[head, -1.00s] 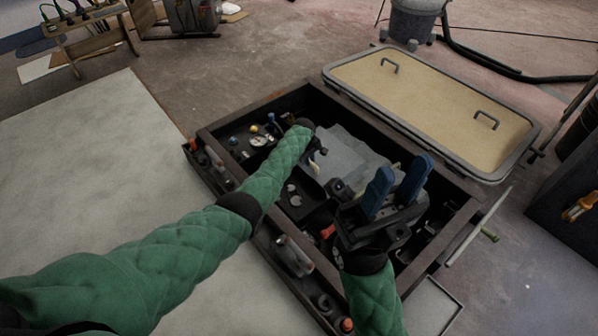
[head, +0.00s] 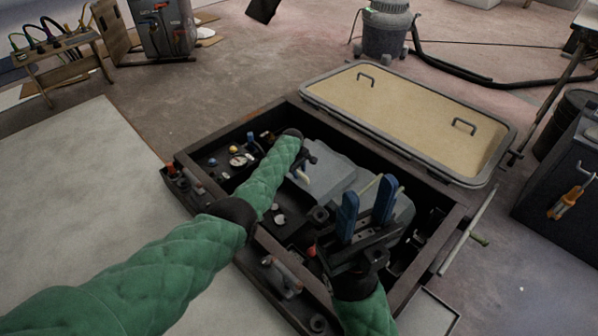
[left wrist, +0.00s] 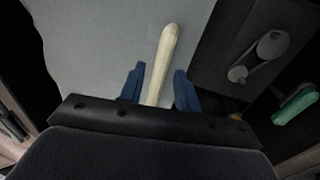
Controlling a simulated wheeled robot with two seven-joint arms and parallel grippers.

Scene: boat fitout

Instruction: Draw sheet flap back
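A pale grey sheet (head: 338,172) lies over the middle of a dark open compartment. It fills much of the upper left wrist view (left wrist: 95,45). My left gripper (head: 303,170) is low over the compartment at the sheet's left side. In the left wrist view its blue fingers (left wrist: 160,82) stand apart, with a cream rod (left wrist: 166,50) between them; a gap shows on the rod's left side. I cannot tell what the rod's lower end joins. My right gripper (head: 367,205) is above the compartment's right part, its blue fingers apart. It hides part of the sheet.
The dark frame (head: 440,245) rims the compartment. A tan lid panel (head: 410,115) with two handles lies behind it. A round gauge (head: 238,160) and small fittings sit at the compartment's left. A screwdriver (head: 570,198) hangs on a dark cabinet at right.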

